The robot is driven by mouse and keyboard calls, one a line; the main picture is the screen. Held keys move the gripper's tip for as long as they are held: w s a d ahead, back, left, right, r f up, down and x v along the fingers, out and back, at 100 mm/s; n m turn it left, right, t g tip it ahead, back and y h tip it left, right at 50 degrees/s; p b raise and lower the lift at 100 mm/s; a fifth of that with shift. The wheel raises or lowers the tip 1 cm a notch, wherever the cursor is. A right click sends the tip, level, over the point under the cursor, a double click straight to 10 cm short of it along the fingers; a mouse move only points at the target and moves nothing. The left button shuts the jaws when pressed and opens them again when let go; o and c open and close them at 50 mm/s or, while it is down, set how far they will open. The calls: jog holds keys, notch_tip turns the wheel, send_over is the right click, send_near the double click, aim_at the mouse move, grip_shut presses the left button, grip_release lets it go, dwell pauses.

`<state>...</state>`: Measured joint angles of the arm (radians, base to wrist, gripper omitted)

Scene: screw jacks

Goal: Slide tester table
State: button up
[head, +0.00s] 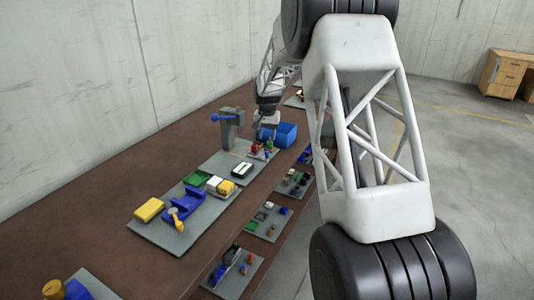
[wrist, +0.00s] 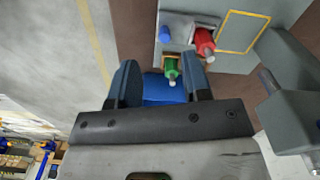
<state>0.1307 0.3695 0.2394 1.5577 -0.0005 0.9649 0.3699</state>
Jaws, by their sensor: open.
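The tester (head: 231,125) is a grey upright with a blue handle, standing on a grey board; a grey machine part, likely the same tester, fills the right of the wrist view (wrist: 295,110). A small grey plate with a red piece (wrist: 204,42), a green piece (wrist: 171,69) and a blue peg (wrist: 165,34) sits in front of it. I cannot tell for sure which part is the sliding table. My gripper (wrist: 159,72) is open, fingers apart on either side of the green piece in the picture; contact is not clear. In the head view my gripper (head: 266,132) is right of the tester.
A yellow outline (wrist: 243,32) marks the board. Nearer are a yellow block (head: 149,209), a blue fixture (head: 183,210) and coloured trays (head: 220,186). My arm covers the right.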

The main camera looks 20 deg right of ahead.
aim_at(267, 152)
jog(key=shift+w+d+f, duration=0.2)
jog(key=shift+w+f, duration=0.35)
jog(key=shift+f, duration=0.05)
jog(key=shift+w+d+f, duration=0.2)
jog(key=shift+w+f, duration=0.35)
jog(key=shift+f, duration=0.15)
jog(key=shift+f, duration=3.8)
grip_shut()
